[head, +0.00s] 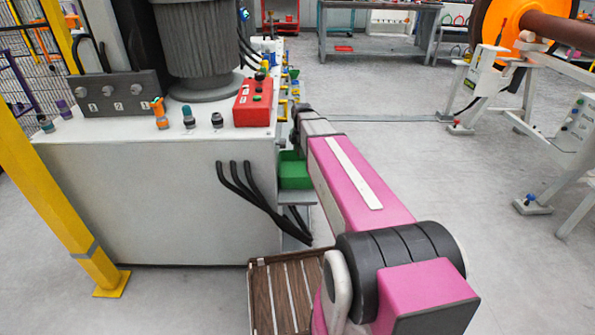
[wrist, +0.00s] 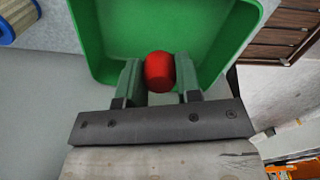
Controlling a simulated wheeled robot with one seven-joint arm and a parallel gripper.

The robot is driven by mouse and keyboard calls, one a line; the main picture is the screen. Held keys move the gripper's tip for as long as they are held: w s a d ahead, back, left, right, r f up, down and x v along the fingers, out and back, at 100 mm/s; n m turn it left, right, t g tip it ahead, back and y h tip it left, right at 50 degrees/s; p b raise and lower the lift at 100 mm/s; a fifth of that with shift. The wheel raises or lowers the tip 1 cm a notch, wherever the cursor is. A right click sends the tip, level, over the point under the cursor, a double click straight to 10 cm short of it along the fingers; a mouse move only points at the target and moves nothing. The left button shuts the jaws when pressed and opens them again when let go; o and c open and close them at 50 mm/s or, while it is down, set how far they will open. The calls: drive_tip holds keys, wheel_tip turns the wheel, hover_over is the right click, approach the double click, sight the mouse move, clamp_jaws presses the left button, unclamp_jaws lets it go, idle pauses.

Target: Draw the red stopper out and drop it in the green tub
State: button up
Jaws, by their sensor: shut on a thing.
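The red stopper (wrist: 159,72) is between the two fingers of my gripper (wrist: 160,82) in the wrist view. My gripper is shut on it. The green tub (wrist: 90,35) lies behind the stopper in that view, and the stopper and fingertips overlap its open inside. I cannot tell how high the stopper is above the tub's floor. In the head view the green tub (head: 295,172) shows beside the white machine cabinet, partly hidden by my pink arm. My gripper and the stopper are hidden in the head view.
The white cabinet (head: 160,190) with a red control box (head: 254,101) stands left of my arm. Black cables (head: 262,195) hang from its side. A blue-and-tan cylinder (wrist: 18,18) is left of the tub in the wrist view. The floor on the right is mostly clear.

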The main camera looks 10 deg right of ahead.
drive_tip(key=shift+f, duration=2.05)
drive_tip(key=o, duration=1.1)
wheel_tip(320, 180, up, 11)
drive_tip(key=shift+f, duration=0.1)
